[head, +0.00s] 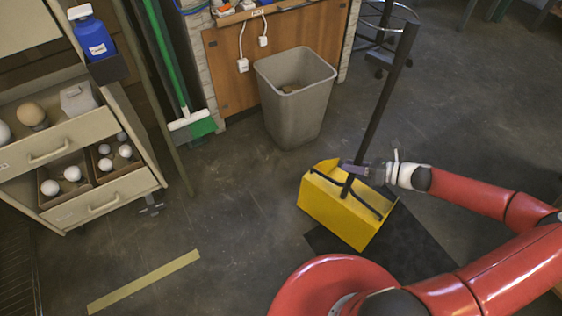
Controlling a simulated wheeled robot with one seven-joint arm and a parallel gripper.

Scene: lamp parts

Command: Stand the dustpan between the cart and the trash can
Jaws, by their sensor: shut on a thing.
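The dustpan (343,207) has a yellow pan and a long dark handle that rises tilted to the upper right. My gripper (350,170) is shut on the dark handle just above the pan. The pan is over a dark mat; I cannot tell whether it touches the floor. The grey trash can (295,105) stands upright against the wooden bench, with something brownish inside. The beige cart (75,140) with open drawers stands at the left. Floor shows between the cart and the trash can, with a broom and a pole at its back.
A green broom (192,122) and a thin pole (172,150) lean between cart and trash can. The cart's drawers (105,195) stick out and hold bulbs. A blue bottle (92,35) sits on the cart's side. A tape strip (145,282) marks the clear floor in front. A wire stool stands behind.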

